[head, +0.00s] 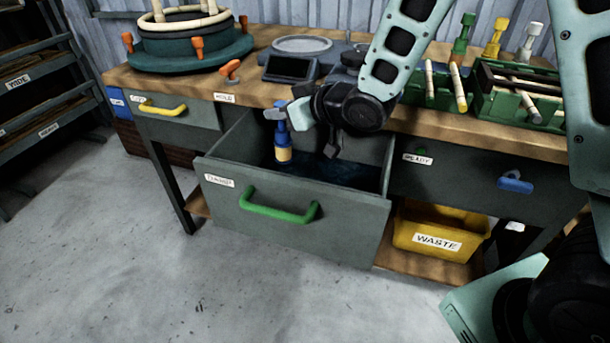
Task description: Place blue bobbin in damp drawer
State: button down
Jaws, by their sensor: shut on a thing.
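The blue bobbin (283,142), with a pale yellow band around its lower part, is upright at the back left of the open drawer space. The damp drawer (228,206) is pulled out and has a green handle and a white label; its dark inside is partly visible. My gripper (284,113) reaches in from the right above the drawer and is shut on the upper part of the bobbin. I cannot tell whether the bobbin's base touches the drawer floor.
The wooden bench (240,88) carries a round bending form (190,45), a small dark screen (290,68) and a green rack (515,105). The ready drawer (450,185) is shut. A yellow waste bin (405,228) stands below. The floor in front is clear.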

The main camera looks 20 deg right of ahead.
aim_at(290, 143)
notch_tip(290, 143, down, 9)
jog(key=shift+r+b, duration=0.2)
jog(key=shift+b, duration=0.75)
jog(key=shift+f, duration=0.2)
jog(key=c, duration=1.2)
grip_release()
jog(key=shift+o, duration=0.2)
jog(key=shift+r, duration=0.1)
jog(key=shift+s+d+r, duration=0.1)
jog(key=shift+s+r, duration=0.05)
jog(key=shift+r, duration=0.1)
jog(key=p+v, duration=0.1)
jog(key=v, duration=0.6)
jog(key=shift+s, duration=0.1)
